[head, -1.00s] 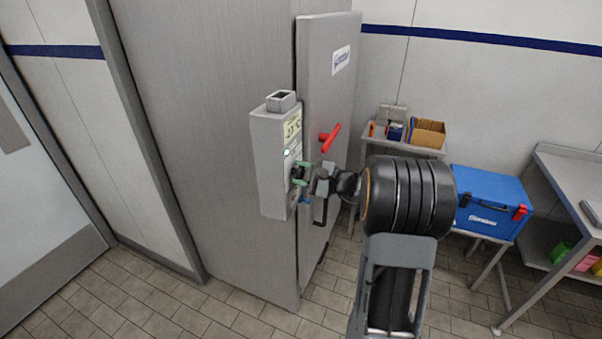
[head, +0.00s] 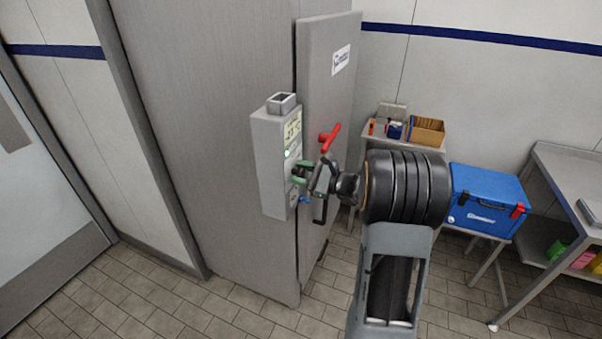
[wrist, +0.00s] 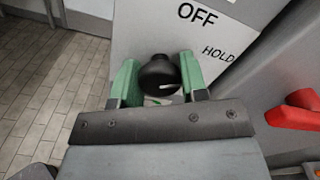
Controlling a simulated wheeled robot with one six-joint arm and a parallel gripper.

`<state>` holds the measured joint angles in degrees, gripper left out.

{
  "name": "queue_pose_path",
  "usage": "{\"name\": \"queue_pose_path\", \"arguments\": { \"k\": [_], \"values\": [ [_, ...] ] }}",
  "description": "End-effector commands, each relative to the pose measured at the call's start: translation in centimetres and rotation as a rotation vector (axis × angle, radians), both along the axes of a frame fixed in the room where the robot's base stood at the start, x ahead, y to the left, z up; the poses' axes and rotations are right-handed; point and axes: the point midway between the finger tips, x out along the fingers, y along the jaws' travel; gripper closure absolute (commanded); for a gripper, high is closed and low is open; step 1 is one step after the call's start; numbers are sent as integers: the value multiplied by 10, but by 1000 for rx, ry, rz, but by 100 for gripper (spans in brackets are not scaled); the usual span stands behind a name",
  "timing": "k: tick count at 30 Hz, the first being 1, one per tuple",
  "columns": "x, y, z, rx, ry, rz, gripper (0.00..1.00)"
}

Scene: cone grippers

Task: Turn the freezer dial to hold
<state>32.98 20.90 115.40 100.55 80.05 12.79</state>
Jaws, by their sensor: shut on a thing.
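The freezer's grey control box (head: 270,170) is mounted beside the freezer door (head: 325,85). In the wrist view its panel (wrist: 135,30) carries the printed words OFF (wrist: 197,14) and HOLD (wrist: 218,54), both tilted in the picture. The black round dial (wrist: 158,72) sits between the two green fingers of my gripper (wrist: 160,82). My gripper is shut on the dial, and the fingers hide its sides. A short white mark shows on the dial; which label it points at I cannot tell. In the head view my gripper (head: 300,175) is at the box's front and covers the dial.
A red handle (head: 330,138) on the freezer door is close to my gripper; a red part also shows at right in the wrist view (wrist: 295,110). A blue cool box (head: 487,200) and a small table with cartons (head: 427,131) stand to the right.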

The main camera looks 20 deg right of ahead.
Motion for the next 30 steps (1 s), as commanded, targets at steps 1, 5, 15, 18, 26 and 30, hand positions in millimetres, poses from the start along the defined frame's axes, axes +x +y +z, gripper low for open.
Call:
{"name": "queue_pose_path", "arguments": {
  "k": [1, 5, 15, 18, 26, 30],
  "values": [
    [0, 0, 0, 1, 1, 0, 84],
    [0, 0, 0, 2, 1, -1, 84],
    [0, 0, 0, 0, 0, 0, 44],
    [0, 0, 0, 0, 0, 0, 34],
    [-1, -1, 0, 0, 0, -1, 34],
    [-9, -10, -1, -1, -1, -4, 34]
  ]
}}
